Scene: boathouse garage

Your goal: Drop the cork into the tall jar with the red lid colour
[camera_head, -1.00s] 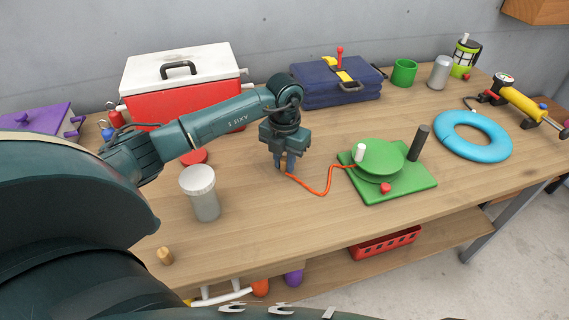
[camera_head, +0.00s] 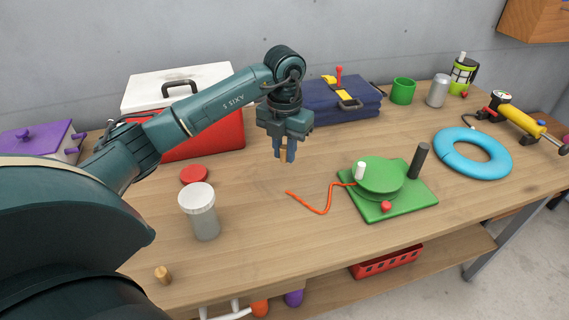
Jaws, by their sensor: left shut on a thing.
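My left gripper (camera_head: 284,154) is above the middle of the table, pointing down. It is shut on a small tan piece that looks like a cork (camera_head: 283,154), mostly hidden between the fingers. A tall grey jar with a pale top (camera_head: 203,222) stands upright to the left and nearer the front. I cannot tell if its top is open. A flat red disc, like a lid (camera_head: 194,174), lies just behind the jar. A small tan cork-like plug (camera_head: 163,275) stands near the front edge, left of the jar. My right gripper is not in view.
An orange cord (camera_head: 316,210) runs from the green winch base (camera_head: 405,206) across the table. A blue ring (camera_head: 485,168) lies right. The table front-centre is clear.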

